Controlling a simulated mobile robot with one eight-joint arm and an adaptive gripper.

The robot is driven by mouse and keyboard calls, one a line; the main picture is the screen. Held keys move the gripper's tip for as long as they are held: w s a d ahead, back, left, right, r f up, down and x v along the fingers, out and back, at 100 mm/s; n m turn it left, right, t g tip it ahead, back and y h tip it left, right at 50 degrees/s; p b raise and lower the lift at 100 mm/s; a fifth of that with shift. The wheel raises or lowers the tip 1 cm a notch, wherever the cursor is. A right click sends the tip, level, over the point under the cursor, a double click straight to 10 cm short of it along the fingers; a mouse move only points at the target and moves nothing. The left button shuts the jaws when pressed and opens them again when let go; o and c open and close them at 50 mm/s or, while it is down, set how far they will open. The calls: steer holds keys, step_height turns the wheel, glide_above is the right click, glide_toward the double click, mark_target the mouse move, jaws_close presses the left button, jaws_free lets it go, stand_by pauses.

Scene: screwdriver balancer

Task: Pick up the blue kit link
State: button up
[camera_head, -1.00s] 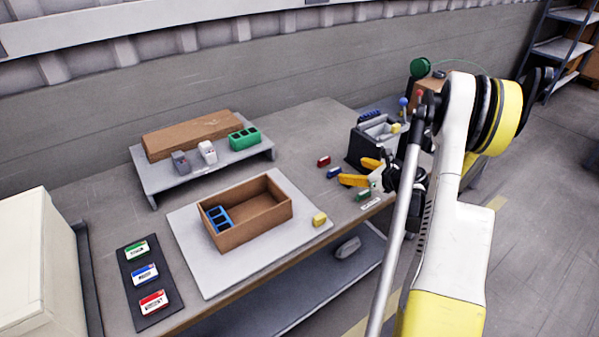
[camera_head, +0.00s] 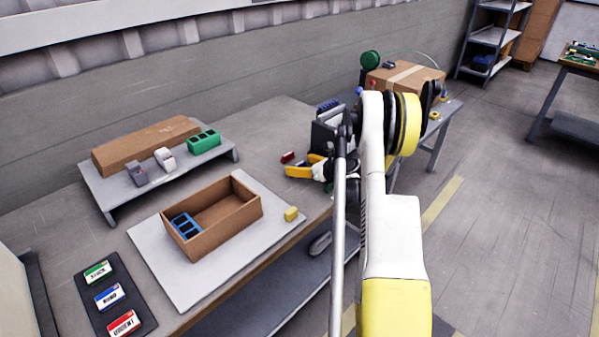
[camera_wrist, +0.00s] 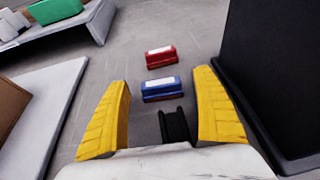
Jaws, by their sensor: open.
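The blue kit link (camera_wrist: 161,89) is a small blue block with a pale label on top, lying on the grey table. In the wrist view it sits between the tips of my open yellow fingers, with a gap on each side. My gripper (camera_wrist: 162,80) holds nothing; the height of its fingers over the block is hard to tell. In the head view my gripper (camera_head: 306,169) is low over the table's right part, and the blue link is hidden there. A similar red block (camera_wrist: 160,56) lies just beyond the blue one; it also shows in the head view (camera_head: 288,157).
A dark bin (camera_wrist: 270,85) stands close right of my right finger. A grey board (camera_head: 160,255) with an open brown box (camera_head: 232,222) lies to the left, with a yellow block (camera_head: 291,214) at its edge. A low grey shelf (camera_head: 108,192) stands further back.

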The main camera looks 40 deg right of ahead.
steer(key=shift+w+f, duration=0.15)
steer(key=shift+w, duration=0.2)
steer(key=c, duration=1)
